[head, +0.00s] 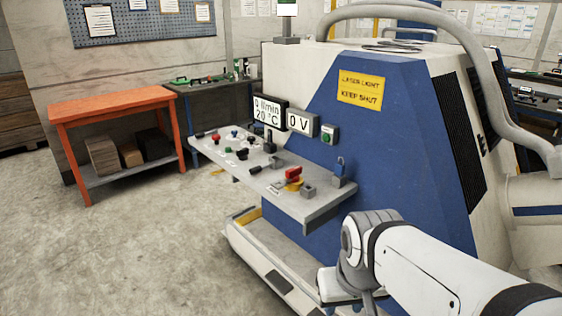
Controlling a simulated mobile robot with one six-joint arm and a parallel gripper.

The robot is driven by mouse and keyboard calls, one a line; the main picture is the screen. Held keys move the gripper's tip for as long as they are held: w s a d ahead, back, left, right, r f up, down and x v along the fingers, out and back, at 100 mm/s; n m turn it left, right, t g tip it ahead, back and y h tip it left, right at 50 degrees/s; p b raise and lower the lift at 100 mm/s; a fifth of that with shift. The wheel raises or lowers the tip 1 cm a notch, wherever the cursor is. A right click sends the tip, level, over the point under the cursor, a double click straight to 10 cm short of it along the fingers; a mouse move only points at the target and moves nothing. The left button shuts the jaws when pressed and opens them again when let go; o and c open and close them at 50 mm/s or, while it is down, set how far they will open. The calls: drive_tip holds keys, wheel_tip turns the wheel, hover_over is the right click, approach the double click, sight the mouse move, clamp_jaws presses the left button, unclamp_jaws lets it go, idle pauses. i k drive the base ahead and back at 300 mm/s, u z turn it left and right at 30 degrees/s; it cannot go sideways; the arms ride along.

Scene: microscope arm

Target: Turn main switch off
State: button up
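A red rotary handle on a yellow plate (293,175), which looks like the main switch, sits near the right end of the grey control shelf (313,208). A small white label (274,190) lies just left of it, too small to read. I cannot tell the handle's exact setting. My white and grey arm reaches in from the lower right, in front of and below the shelf. Its links show, but my gripper is outside the picture. Nothing of mine touches the switch in this view.
Grey blocks (308,191), a blue padlock-like part (340,166) and several knobs (251,140) crowd the shelf. An orange table (113,103) stands left. The floor (150,240) is clear.

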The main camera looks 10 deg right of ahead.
sight(293, 174)
drive_tip(key=u, duration=0.05)
drive_tip(key=i, duration=1)
drive_tip(key=z, duration=0.05)
